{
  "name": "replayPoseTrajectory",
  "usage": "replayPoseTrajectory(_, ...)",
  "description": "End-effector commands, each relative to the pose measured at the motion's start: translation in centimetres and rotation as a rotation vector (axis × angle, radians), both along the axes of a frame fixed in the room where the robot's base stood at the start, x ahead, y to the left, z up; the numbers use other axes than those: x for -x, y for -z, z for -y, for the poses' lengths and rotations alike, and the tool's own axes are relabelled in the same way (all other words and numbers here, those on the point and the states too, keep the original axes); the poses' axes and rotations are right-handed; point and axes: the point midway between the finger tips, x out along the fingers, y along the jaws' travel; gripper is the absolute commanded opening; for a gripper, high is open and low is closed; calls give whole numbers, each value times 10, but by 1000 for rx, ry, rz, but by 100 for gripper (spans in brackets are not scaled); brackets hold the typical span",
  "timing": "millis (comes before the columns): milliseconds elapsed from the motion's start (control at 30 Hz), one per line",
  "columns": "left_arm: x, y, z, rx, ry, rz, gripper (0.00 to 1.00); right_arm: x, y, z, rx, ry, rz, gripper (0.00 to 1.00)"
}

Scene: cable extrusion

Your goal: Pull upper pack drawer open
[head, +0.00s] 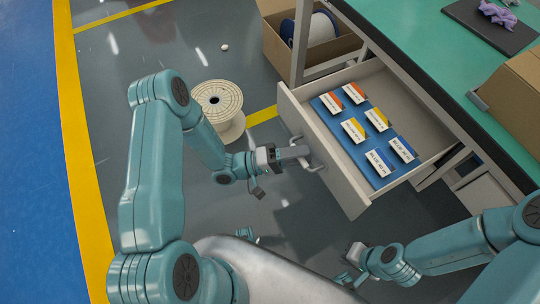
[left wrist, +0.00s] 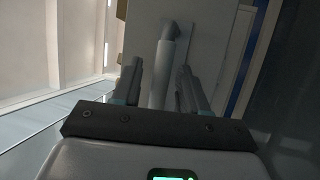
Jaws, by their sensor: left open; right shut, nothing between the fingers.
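The upper pack drawer (head: 345,186) stands open under the workbench, with several small labelled packs (head: 353,130) on a blue liner (head: 330,115) inside. Its bar handle (head: 312,163) is on the drawer front. My left gripper (head: 298,152) is at the handle, with its fingers open. In the left wrist view, the handle bar (left wrist: 164,72) lies between the two open fingers (left wrist: 160,88); contact cannot be told. My right gripper (head: 347,277) is shut and empty, low in the head view, apart from the drawer.
A green-topped workbench (head: 425,50) stands above and right of the drawer. A cable spool (head: 218,108) stands on the grey floor left of the drawer. An open cardboard box (head: 282,50) sits behind it. Another cardboard box (head: 512,105) is on the bench.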

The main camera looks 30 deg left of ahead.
Motion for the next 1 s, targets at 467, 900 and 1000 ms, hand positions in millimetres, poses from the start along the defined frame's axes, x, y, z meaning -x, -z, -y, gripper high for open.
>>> replayPoseTrajectory(467, 46, 23, -81, -2, -9, -1, 43, 0, -3, 0, 0, 0, 0, 0)
replayPoseTrajectory(900, 80, 39, -135, -1, -1, 2, 43, 0, -3, 0, 0, 0, 0, 0)
replayPoseTrajectory(1000, 81, 39, -136, 0, -1, 1, 43, 0, -3, 0, 0, 0, 0, 0)
